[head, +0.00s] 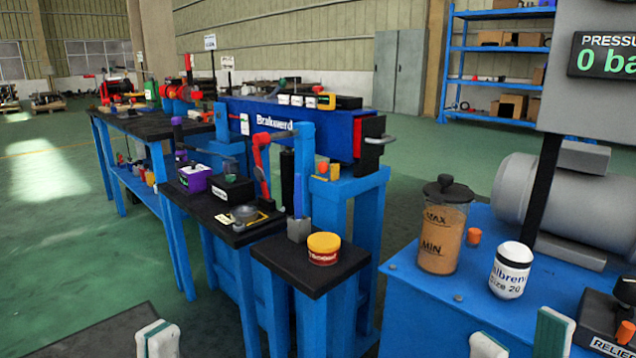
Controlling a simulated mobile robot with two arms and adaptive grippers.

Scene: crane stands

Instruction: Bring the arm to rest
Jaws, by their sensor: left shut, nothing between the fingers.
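My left gripper (158,340) shows at the bottom edge, left of the middle. Its pale fingertips are close together and hold nothing. My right gripper (521,340) shows at the bottom edge on the right. Its two fingertips stand apart with a gap between them, and I see nothing in the gap. Only the fingertips of both show; the rest of each arm is out of the picture. Neither appears to touch anything. The left is over the floor, the right in front of the blue bench (420,315).
A small black-topped stand (283,268) bears a yellow-and-red tin (323,248). A sight jar (443,225) and a white bottle (510,270) stand on the blue bench near a grey motor (570,200). Blue work tables run back left. Green floor (60,240) is clear at left.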

